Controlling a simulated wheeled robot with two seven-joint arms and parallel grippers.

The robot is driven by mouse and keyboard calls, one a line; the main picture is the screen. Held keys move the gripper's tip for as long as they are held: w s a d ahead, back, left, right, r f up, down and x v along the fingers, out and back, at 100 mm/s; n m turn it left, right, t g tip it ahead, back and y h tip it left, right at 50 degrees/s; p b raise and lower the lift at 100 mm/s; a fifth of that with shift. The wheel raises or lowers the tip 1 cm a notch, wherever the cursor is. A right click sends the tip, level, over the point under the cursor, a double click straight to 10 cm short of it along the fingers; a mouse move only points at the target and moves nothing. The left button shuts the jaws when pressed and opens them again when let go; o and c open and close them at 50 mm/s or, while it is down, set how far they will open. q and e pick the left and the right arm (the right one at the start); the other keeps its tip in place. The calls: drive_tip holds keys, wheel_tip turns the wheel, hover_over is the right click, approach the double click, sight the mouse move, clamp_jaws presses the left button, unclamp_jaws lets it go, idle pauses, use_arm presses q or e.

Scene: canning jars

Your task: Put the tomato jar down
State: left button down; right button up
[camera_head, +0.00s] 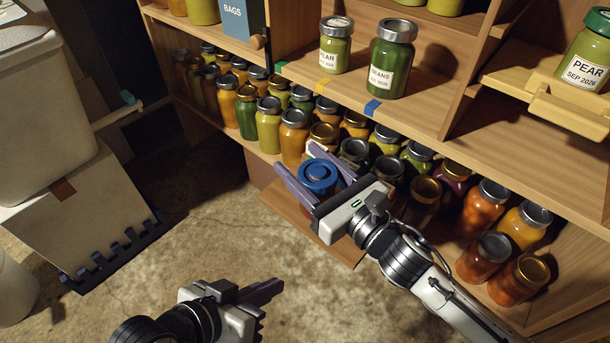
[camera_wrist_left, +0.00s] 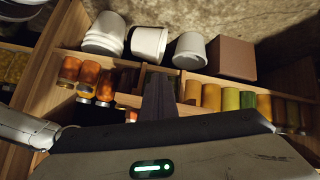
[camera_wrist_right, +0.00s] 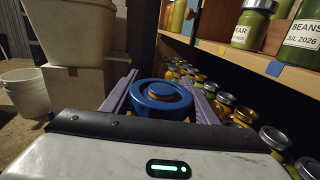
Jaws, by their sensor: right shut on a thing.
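A jar with a blue lid (camera_head: 317,175), seemingly the tomato jar, is between the fingers of my right gripper (camera_head: 312,172), which is shut on it. In the right wrist view the blue lid (camera_wrist_right: 160,98) sits between the two purple fingers. The jar's body is mostly hidden beneath the lid and gripper. It is at the front of the low shelf, above a wooden board (camera_head: 345,247); I cannot tell whether its base touches anything. My left gripper (camera_head: 268,290) is empty, low over the floor; its fingers look together in the left wrist view (camera_wrist_left: 158,95).
Jars crowd the low shelf (camera_head: 268,125) behind and to the right. The upper shelf holds a pear jar (camera_head: 335,45) and a beans jar (camera_head: 392,58). A wooden tray with another pear jar (camera_head: 585,55) is at right. Open concrete floor (camera_head: 200,230) lies in front.

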drive_tip(key=shift+f, duration=0.85)
drive_tip(key=shift+r, duration=0.1)
use_arm(q)
drive_tip(key=shift+w+d+r+h, duration=0.1)
drive_tip(key=shift+d+r+h, duration=0.2)
drive_tip(key=shift+r, duration=0.15)
use_arm(e)
drive_tip(key=o, duration=1.4)
drive_tip(key=shift+f, duration=0.25)
use_arm(q)
drive_tip(key=shift+r, duration=0.1)
use_arm(e)
drive_tip(key=shift+r, duration=0.1)
